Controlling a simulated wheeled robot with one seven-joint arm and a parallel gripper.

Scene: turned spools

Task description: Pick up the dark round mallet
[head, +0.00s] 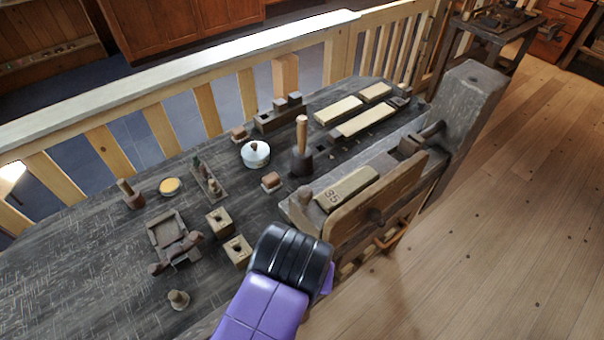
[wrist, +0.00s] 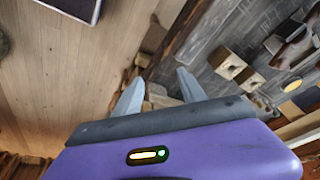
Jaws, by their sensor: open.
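The dark round mallet (head: 302,162) stands upright on the dark workbench in the head view, its round dark head down and its lighter wooden handle up. I cannot make it out in the wrist view. My arm's purple and black end shows at the bottom of the head view, nearer the camera than the mallet and apart from it; its fingertips are hidden there. In the wrist view my gripper (wrist: 159,88) is open, its two grey fingers apart with nothing held between them.
A white lidded pot (head: 256,154) and a small wooden block (head: 271,182) stand left of the mallet. A vise with a wooden jaw (head: 375,198) and a block marked 35 (head: 346,189) lie to its right. Square blocks with holes (head: 237,250) sit near my arm.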

